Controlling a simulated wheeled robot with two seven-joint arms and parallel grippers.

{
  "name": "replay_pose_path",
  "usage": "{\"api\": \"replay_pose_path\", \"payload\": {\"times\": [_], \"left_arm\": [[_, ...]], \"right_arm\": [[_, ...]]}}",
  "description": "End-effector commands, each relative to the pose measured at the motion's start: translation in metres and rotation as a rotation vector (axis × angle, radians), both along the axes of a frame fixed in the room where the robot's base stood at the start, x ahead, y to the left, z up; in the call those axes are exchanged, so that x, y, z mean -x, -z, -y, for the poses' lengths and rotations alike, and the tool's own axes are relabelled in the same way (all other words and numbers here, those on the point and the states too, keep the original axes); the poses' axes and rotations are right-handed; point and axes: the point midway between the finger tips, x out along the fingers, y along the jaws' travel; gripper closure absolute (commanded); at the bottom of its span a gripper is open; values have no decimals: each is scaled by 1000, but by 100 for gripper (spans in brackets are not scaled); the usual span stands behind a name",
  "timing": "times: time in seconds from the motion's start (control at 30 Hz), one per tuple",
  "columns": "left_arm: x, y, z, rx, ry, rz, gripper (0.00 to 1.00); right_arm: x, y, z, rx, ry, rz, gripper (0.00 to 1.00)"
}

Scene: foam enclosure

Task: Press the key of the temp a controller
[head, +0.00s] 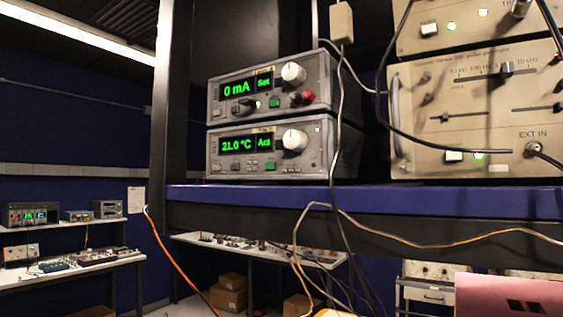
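Two grey bench controllers are stacked on the blue-edged shelf. The lower one (244,146) has a green display (247,144) reading 21.0 °C and "Act", so it looks like the temperature controller. It has a white round knob (295,140) and a row of small keys along its bottom edge, one of them green (270,165). A small tag on its top edge is too small to read, so I cannot confirm that it is "temp a". The upper unit (236,104) reads 0 mA and "Set". Neither of my grippers is in view.
A beige instrument (480,115) with sliders stands right of the controllers. Cables hang past their right side and below the blue shelf edge (370,201). A dark upright post (172,80) stands at left. A pink object (505,295) is at the lower right.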

Motion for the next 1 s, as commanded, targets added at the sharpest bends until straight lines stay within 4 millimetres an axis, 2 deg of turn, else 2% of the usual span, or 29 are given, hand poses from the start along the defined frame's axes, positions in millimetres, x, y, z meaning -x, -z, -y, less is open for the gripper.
{"api": "replay_pose_path", "payload": {"times": [0.03,0.1,1.0], "left_arm": [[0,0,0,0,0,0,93],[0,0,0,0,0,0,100],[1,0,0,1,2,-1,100]], "right_arm": [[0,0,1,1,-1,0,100],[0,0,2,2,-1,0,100],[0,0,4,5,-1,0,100]]}}
